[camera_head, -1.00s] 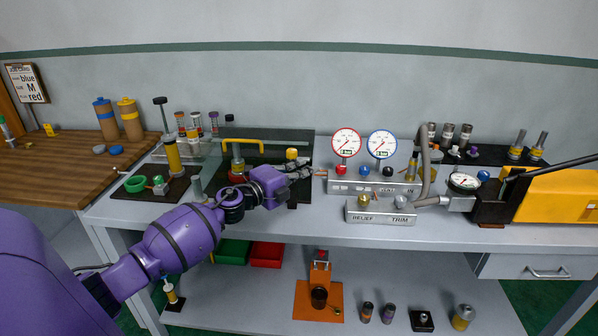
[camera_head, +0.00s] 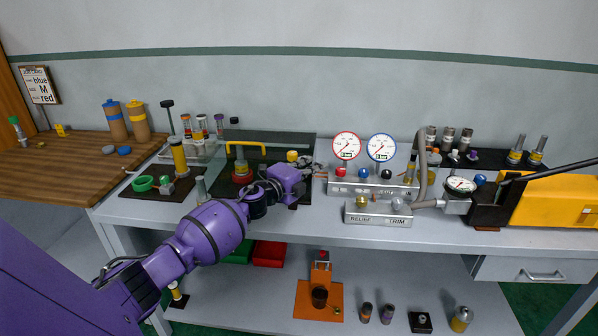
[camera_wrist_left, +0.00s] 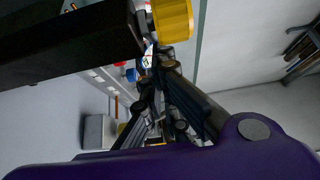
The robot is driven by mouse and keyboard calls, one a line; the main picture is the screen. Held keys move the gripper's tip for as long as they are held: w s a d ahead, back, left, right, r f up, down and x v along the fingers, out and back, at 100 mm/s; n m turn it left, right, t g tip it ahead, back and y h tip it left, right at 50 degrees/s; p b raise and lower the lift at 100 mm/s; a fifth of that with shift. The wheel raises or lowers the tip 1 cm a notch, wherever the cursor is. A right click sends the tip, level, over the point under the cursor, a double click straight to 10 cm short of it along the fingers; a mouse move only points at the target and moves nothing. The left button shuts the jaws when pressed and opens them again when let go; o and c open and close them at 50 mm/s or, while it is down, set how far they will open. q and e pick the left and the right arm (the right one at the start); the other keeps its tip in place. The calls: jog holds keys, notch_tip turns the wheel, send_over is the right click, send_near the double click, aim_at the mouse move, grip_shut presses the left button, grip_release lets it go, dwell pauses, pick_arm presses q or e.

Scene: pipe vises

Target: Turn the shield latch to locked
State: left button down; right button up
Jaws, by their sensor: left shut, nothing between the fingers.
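The yellow latch knob (camera_head: 292,155) sits at the right front of the shield, on a dark support. In the left wrist view the yellow knob (camera_wrist_left: 172,20) is large at the top, beside a black block. The tinted shield (camera_head: 285,140) stands at the back, with a yellow bar handle (camera_head: 246,145) at its left. My left gripper (camera_head: 314,171) is just right of and slightly below the knob in the head view. Its fingers are shut and empty; in the left wrist view the fingertips (camera_wrist_left: 147,75) lie below the knob. Whether they touch it I cannot tell. My right gripper is not in view.
To the right stands the gauge panel (camera_head: 345,187) with two dials, close to my fingertips. In front is the relief and trim block (camera_head: 378,216). A black pad (camera_head: 150,190) with a green ring lies left. Clear bench shows in front of the gripper.

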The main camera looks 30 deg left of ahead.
pick_arm(q)
jog(key=shift+w+y, duration=0.1)
jog(key=shift+y, duration=0.2)
jog(key=shift+w+a+n+y, duration=0.1)
jog(key=shift+a+n+y, duration=0.05)
jog(key=shift+n+y, duration=0.2)
dwell(0.4)
dwell(0.4)
